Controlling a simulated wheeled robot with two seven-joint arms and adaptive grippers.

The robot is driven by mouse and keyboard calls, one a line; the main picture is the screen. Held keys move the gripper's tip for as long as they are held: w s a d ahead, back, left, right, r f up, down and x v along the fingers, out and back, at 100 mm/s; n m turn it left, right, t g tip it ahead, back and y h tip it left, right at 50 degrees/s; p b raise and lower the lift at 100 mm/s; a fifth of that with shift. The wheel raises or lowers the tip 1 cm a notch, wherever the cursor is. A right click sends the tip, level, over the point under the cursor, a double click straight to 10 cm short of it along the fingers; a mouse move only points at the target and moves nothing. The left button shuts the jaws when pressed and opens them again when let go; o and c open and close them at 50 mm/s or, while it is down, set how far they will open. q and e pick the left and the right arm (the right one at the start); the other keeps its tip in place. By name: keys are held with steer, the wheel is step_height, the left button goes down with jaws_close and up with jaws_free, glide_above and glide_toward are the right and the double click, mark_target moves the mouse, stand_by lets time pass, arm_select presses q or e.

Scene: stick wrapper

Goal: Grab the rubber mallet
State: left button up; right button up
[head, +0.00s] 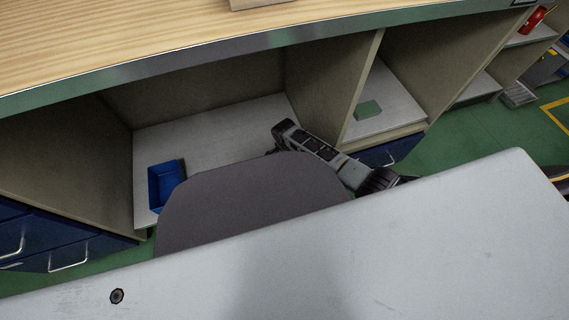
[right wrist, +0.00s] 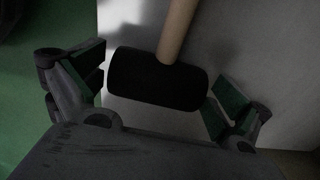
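The rubber mallet shows in the right wrist view, with a black cylindrical head (right wrist: 150,82) and a pale wooden handle (right wrist: 177,30) running up out of the frame. It lies over a light grey surface. My right gripper (right wrist: 159,84) is open, with one finger off each end of the mallet's head. A gap shows at the left end; the right finger is close to the other end, and I cannot tell if it touches. The mallet cannot be made out in the head view, where part of my arm reaches toward the shelf. My left gripper is not in view.
A wood-topped workbench (head: 130,45) has open shelf bays below it. A blue bin (head: 165,184) stands on the white shelf (head: 215,130). A green block (head: 368,110) lies in the bay to the right. Upright dividers and the bench's front edge bound the bays.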

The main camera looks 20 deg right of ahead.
steer(key=c, duration=1)
steer(key=shift+c, duration=0.3)
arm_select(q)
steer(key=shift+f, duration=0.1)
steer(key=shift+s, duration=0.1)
arm_select(e)
steer(key=shift+r, duration=0.2)
steer(key=shift+r+p, duration=2.4)
steer(key=shift+r, duration=1.15)
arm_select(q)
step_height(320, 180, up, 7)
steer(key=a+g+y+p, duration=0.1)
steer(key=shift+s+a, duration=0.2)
arm_select(e)
steer(key=shift+r, duration=1.3)
